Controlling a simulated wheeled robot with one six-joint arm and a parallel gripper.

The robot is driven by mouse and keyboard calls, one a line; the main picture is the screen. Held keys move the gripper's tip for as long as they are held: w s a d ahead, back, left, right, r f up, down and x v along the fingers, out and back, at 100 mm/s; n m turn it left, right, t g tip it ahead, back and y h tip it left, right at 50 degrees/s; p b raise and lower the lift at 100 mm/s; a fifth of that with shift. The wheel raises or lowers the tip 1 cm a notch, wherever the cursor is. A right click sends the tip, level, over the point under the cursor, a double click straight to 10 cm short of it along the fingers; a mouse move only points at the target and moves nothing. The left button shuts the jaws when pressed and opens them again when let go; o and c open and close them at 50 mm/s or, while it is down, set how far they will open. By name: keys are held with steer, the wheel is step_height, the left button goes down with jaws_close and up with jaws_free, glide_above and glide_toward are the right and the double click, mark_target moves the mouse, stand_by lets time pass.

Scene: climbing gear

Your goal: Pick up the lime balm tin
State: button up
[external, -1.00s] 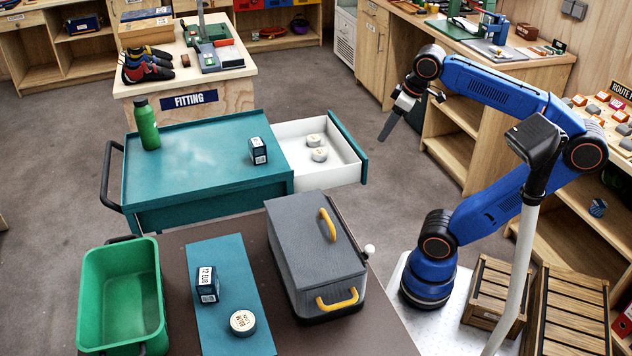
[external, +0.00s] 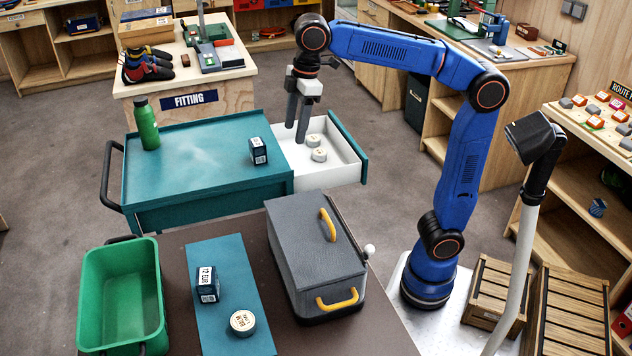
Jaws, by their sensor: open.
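Two round cream tins sit in the open white drawer: a rear tin (external: 313,141) and a front tin (external: 319,155), close together. Another round cream tin (external: 242,323) with dark lettering lies on the blue mat (external: 228,270). The lettering is too small to tell which tin is lime. My gripper (external: 296,133) points down with its two grey fingers apart and empty. In the picture its fingertips are just left of the drawer tins, over the drawer; their exact height is hard to tell.
The white drawer (external: 343,171) sticks out of the teal cart (external: 190,180), which carries a green bottle (external: 146,125) and a dark box (external: 258,151). A grey lidded case (external: 300,235), a second dark box (external: 208,285) and a green bin (external: 92,310) stand in front.

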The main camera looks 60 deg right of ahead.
steer(key=w+a+n+g, duration=0.1)
steer(key=w+a+n, duration=0.15)
steer(key=a, duration=0.95)
steer(key=n+g+h, duration=0.2)
steer(key=n, duration=0.6)
glide_above(242, 321)
step_height(242, 321, down, 12)
steer(key=shift+w+f, duration=0.2)
steer(key=shift+f, duration=0.8)
steer(key=shift+w+f, duration=0.2)
steer(key=shift+f, duration=0.75)
steer(key=shift+s+f, duration=0.15)
steer(key=shift+f, duration=1.7)
steer(key=shift+s+f, duration=0.15)
steer(key=shift+f, duration=1.65)
steer(key=shift+c, duration=0.4)
steer(key=c, duration=0.8)
